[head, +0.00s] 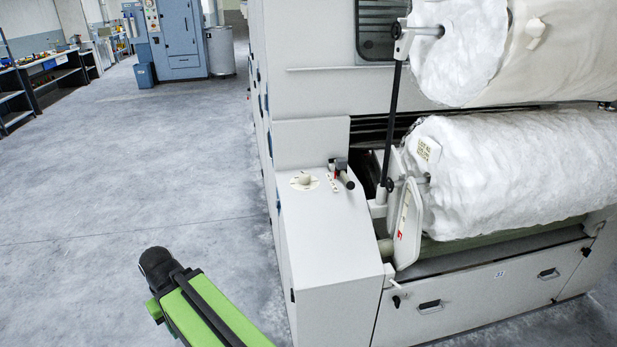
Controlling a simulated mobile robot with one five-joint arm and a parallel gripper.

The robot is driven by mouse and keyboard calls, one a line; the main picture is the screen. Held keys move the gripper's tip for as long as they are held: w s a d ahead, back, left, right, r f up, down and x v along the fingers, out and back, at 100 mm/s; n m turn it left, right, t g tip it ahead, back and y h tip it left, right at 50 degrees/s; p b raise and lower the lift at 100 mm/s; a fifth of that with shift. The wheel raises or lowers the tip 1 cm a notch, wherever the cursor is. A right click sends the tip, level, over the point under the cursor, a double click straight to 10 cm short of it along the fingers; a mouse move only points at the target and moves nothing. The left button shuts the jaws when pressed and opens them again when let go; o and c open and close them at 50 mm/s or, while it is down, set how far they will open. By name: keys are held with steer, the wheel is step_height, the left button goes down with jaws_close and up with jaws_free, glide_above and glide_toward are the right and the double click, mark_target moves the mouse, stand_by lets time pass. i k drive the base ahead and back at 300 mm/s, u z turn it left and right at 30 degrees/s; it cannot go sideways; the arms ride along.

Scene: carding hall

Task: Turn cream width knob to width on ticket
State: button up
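The cream width knob (303,179) sits on a pale round dial on the flat top of the white machine housing (326,222). Its pointer and the dial marks are too small to read. A small pale ticket (429,149) with dark print is on the end of the lower white fibre roll (510,170); its print is unreadable from here. My green arm with a dark rounded joint shows at the bottom left, well short of the knob and apart from the housing. No gripper fingers are visible.
A black-handled lever (342,173) stands just right of the knob. A black upright rod (392,125) and a white guard plate (408,224) stand beside the roll. The grey floor (130,190) left of the machine is clear. Shelves and a blue cabinet (176,40) are far back.

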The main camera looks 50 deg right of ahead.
mark_target(303, 176)
steer(key=i, duration=0.9)
steer(key=u, duration=0.05)
